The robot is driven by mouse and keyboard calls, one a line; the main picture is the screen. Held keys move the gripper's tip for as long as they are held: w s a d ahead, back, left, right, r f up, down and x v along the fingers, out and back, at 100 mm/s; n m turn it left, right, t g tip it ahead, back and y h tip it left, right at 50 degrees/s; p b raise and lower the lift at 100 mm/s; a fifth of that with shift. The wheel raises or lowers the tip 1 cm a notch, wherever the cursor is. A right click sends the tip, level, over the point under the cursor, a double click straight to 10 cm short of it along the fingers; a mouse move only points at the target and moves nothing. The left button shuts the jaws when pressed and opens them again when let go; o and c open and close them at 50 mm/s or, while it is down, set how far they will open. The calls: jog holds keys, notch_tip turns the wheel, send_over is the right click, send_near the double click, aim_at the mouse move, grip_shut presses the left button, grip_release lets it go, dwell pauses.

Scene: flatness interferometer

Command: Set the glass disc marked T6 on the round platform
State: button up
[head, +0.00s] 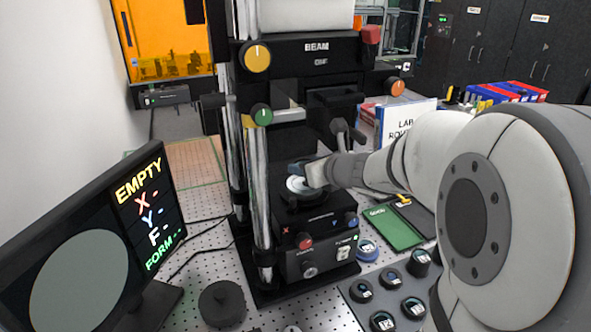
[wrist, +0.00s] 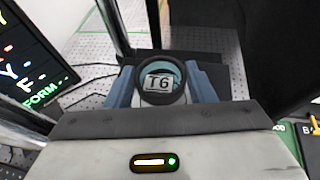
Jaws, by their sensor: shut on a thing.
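The glass disc marked T6 (wrist: 160,82) sits in a dark round mount with a white label, between the two blue-grey fingers of my gripper (wrist: 161,74) in the wrist view. The gripper is shut on it.
The monitor (head: 138,205) at left reads EMPTY. Metal columns (head: 259,190) stand close to my gripper, under the BEAM housing (head: 315,48). A tray (head: 350,297) with several labelled discs and a green mat (head: 391,228) lie to the right.

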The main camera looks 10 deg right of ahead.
jog(key=shift+f+b, duration=1)
jog(key=shift+f, duration=0.55)
jog(key=shift+s, duration=0.1)
jog(key=shift+f, duration=0.15)
jog(key=o, duration=1.1)
